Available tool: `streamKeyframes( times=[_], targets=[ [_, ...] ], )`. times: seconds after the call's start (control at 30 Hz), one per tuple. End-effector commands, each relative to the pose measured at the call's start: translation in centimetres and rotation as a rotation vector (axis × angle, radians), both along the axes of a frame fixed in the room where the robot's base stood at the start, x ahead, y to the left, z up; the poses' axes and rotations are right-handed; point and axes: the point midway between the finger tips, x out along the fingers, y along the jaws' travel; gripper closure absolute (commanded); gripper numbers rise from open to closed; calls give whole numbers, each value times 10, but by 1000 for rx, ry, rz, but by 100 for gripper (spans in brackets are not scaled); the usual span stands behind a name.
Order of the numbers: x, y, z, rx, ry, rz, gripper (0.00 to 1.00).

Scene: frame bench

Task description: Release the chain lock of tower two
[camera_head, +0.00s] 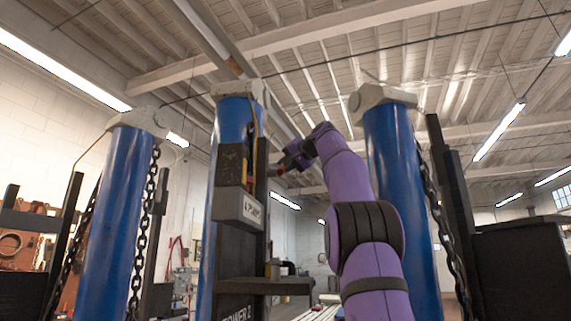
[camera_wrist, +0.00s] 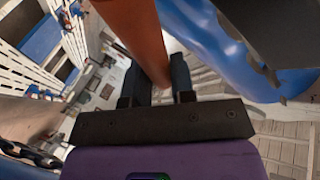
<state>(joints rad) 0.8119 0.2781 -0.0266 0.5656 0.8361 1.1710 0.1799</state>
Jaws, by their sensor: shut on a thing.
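Tower two is the middle blue column (camera_head: 229,115), with a "TOWER 2" label (camera_head: 238,313) low on its dark front. A grey labelled box (camera_head: 240,207) is fixed to its dark carriage (camera_head: 230,165). My gripper (camera_head: 290,160) is up at the right side of this tower, beside its dark upright. In the wrist view my gripper (camera_wrist: 157,88) is shut on an orange-red bar (camera_wrist: 143,35), which passes between the two dark fingers. A small red part (camera_head: 279,168) shows at the gripper in the head view. The lock's mechanism itself is not clearly visible.
Other blue columns stand at left (camera_head: 113,215) and right (camera_head: 397,180). Chains hang beside the left column (camera_head: 143,225) and the right one (camera_head: 440,215). A dark shelf (camera_head: 265,286) juts from tower two.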

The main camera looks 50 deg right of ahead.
Motion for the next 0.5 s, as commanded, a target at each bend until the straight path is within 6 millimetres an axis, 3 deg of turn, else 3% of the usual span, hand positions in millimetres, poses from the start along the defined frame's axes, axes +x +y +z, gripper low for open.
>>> streamKeyframes(
  times=[0.37, 0.4, 0.5],
  targets=[
    [0, -1, -1, 7, 4, -1, 100],
    [0, -1, -1, 7, 4, -1, 70],
    [0, -1, -1, 7, 4, 0, 52]
  ],
)
